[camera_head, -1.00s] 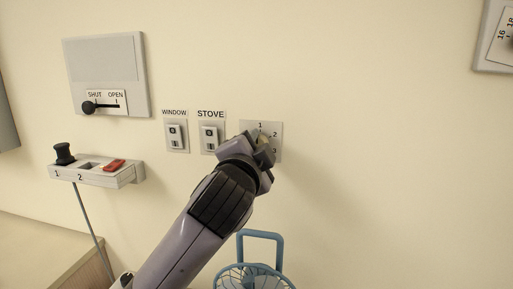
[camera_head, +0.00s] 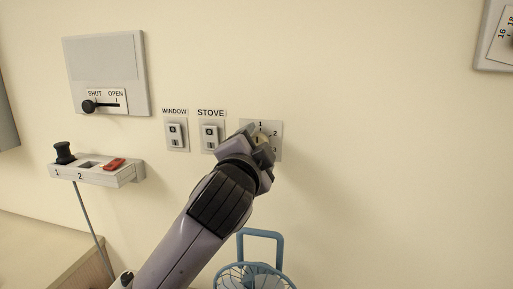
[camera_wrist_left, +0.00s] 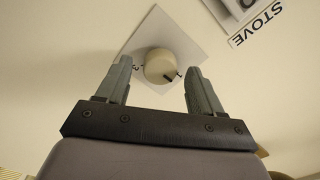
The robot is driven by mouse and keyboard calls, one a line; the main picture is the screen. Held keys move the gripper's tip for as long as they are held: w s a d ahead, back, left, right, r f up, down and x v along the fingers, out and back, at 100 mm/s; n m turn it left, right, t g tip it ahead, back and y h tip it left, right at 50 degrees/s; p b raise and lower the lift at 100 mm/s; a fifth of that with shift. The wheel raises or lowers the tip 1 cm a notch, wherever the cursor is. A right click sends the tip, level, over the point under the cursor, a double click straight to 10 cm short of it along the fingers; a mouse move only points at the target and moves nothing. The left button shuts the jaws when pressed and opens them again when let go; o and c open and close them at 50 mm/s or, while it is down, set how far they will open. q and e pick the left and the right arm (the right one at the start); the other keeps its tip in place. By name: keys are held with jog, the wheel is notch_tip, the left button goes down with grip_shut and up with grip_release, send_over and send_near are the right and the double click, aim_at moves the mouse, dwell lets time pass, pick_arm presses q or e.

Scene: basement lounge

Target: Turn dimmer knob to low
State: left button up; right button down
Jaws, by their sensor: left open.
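The dimmer knob (camera_wrist_left: 158,62) is a round cream knob on a white plate (camera_wrist_left: 183,42) in the left wrist view. A dark pointer mark on it faces close to the label 1; a 3 shows on its other side. My left gripper (camera_wrist_left: 159,70) is open, one finger on each side of the knob, with visible gaps. It also covers much of the plate in the head view (camera_head: 264,143). My right gripper is not in view.
The STOVE switch (camera_head: 210,137) and WINDOW switch (camera_head: 176,136) are on the wall just left of the plate. A SHUT/OPEN lever panel (camera_head: 105,60) and a small control shelf (camera_head: 125,176) are farther left. A blue fan (camera_head: 260,236) stands below.

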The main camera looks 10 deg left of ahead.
pick_arm(q)
jog(key=s+b, duration=0.1)
jog(key=s, duration=0.6)
dwell(0.4)
